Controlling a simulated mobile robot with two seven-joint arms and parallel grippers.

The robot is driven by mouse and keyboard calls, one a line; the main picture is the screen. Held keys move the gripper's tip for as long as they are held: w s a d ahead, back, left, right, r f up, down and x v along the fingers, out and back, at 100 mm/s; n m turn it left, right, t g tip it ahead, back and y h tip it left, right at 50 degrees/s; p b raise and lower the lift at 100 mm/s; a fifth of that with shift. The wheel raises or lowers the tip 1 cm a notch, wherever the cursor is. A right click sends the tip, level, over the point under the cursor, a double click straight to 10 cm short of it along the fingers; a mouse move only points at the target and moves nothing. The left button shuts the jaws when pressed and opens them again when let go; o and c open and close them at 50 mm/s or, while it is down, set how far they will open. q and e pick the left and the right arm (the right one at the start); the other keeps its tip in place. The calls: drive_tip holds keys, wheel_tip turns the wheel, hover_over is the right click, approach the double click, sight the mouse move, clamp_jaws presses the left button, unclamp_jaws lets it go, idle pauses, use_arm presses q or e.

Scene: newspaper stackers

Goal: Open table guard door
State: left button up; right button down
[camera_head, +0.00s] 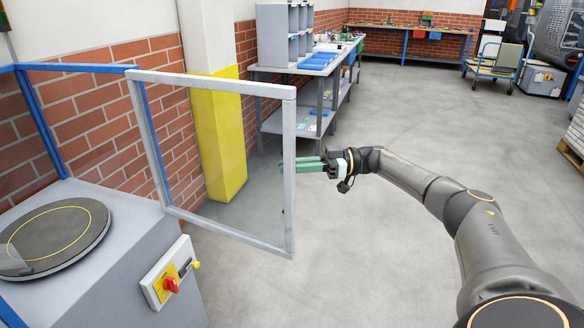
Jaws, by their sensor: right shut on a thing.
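The table guard door (289,180) is a clear panel in a grey frame. Its left side is by the blue guard post, and it stands swung out past the front of the grey table cabinet (125,215). My right gripper (302,164) has green fingers and is shut on the door at its free right edge. The fingertips are partly hidden by the door frame. My left gripper is not in view.
A control box (160,285) with a red switch is on the cabinet front. A round turntable (52,240) lies on top. A yellow-based pillar (218,140) and a shelf bench (310,85) stand behind the door.

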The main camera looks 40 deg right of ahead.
idle(0.3)
drive_tip(key=c, duration=0.9)
unclamp_jaws()
use_arm(q)
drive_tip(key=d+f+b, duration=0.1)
drive_tip(key=b, duration=0.1)
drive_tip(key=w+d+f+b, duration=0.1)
drive_tip(key=b, duration=0.1)
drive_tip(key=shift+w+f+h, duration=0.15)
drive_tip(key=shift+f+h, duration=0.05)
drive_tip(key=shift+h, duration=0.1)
use_arm(e)
drive_tip(key=v, duration=1.2)
drive_tip(key=shift+s+d, duration=0.1)
drive_tip(key=shift+d, duration=0.1)
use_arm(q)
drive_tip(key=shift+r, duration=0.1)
